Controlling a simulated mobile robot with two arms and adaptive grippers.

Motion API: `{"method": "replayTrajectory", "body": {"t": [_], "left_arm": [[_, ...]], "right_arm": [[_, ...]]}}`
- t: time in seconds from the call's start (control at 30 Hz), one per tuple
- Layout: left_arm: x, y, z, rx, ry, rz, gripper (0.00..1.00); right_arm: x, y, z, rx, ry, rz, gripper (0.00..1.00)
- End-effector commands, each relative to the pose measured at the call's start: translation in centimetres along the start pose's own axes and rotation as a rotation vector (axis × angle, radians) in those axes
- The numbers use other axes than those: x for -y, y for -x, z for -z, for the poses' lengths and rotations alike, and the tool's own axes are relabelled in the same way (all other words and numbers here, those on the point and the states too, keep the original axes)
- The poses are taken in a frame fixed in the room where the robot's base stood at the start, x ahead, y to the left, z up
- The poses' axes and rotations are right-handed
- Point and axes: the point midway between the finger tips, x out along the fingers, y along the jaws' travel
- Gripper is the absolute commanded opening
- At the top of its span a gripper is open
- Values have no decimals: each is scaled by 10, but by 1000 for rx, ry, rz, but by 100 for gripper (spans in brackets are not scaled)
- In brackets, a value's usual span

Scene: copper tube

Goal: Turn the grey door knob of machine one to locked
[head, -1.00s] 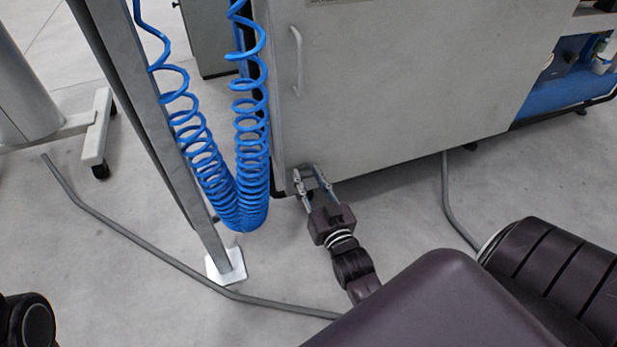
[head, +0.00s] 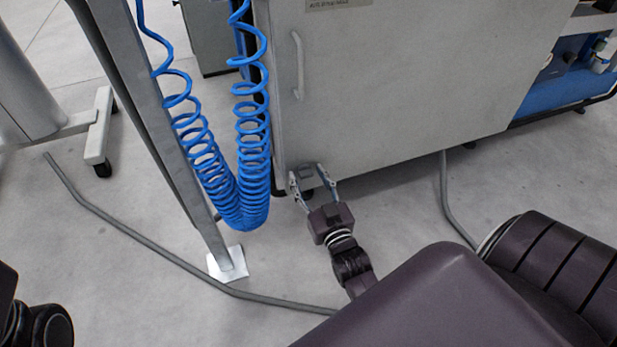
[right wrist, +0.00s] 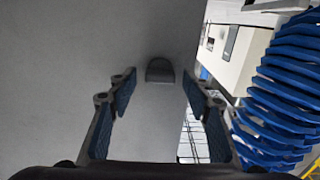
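The grey door knob (right wrist: 160,70) shows in the right wrist view as a small dark rounded piece on the pale grey machine door (right wrist: 100,40). My right gripper (right wrist: 159,92) is open, with one finger on each side of the knob's line and a visible gap to it on both sides. In the head view the right gripper (head: 307,177) is at the lower left corner of the machine door (head: 400,90), fingers spread. The knob is hard to make out there. My left gripper is not in view; only a dark part of my own body shows at the lower left.
Blue coiled hoses (head: 240,190) hang just left of the gripper, beside a grey post (head: 165,130) on a white foot plate. The door has a vertical handle (head: 298,65) higher up. A grey conduit (head: 150,240) runs along the floor.

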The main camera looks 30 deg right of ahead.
Motion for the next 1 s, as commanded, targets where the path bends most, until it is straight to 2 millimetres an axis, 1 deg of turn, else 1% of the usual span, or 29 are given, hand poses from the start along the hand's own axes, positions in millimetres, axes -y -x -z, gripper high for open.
{"method": "replayTrajectory", "body": {"t": [0.17, 0.27, 0.37, 0.7, 0.8, 0.9, 1.0], "left_arm": [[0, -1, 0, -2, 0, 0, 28], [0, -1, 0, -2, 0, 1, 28], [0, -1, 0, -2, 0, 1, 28], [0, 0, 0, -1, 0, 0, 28], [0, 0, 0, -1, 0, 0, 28], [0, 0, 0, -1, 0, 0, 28], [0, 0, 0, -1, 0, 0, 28]], "right_arm": [[0, 0, 0, 0, -1, 0, 45], [0, 0, 4, 0, 0, 0, 45], [0, 0, 14, -2, 0, 0, 45], [-1, 0, 72, -4, 0, 1, 45], [-1, 0, 86, -3, 0, 1, 45], [-1, 0, 95, -2, 1, 1, 45], [-1, 0, 99, 0, 1, 0, 45]]}}
